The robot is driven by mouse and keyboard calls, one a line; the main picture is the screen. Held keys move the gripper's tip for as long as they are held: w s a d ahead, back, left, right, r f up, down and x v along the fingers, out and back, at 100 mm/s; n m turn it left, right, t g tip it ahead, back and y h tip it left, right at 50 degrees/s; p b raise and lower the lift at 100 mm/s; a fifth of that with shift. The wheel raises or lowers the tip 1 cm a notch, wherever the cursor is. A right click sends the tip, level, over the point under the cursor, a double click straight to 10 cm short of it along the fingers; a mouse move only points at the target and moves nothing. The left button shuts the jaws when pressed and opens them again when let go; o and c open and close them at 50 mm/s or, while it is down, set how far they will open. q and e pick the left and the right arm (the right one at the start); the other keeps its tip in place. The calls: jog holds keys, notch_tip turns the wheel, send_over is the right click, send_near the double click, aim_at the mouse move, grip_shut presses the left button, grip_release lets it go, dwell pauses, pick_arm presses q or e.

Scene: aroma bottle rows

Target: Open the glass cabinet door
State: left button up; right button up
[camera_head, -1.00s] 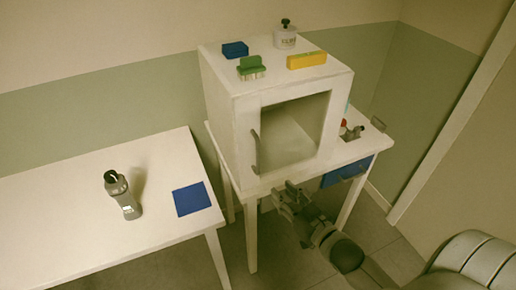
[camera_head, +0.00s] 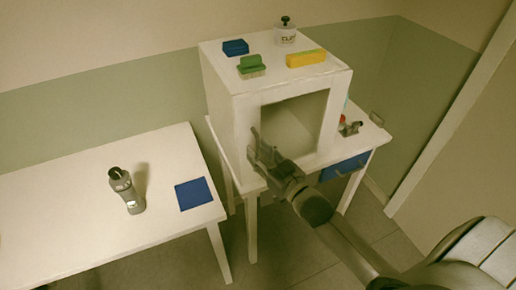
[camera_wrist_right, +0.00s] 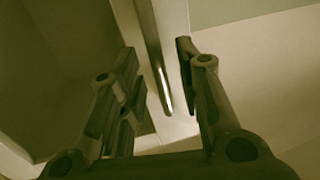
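The white cabinet (camera_head: 225,105) stands on a small table, and its glass door (camera_head: 297,125) looks closed. The door's upright handle is at the left side of the door front, mostly covered by my right gripper (camera_head: 262,152) in the head view. In the right wrist view the handle (camera_wrist_right: 152,50) is a long bar running between the two fingers of my right gripper (camera_wrist_right: 158,85). The fingers are apart, one on each side of the bar, with gaps visible. My left gripper is not in view.
On the cabinet top are a blue box (camera_head: 236,48), a green brush (camera_head: 252,66), a yellow block (camera_head: 306,58) and a white jar (camera_head: 286,35).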

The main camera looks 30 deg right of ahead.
jog(key=shift+w+a, duration=0.15)
jog(key=shift+w, duration=0.45)
grip_shut()
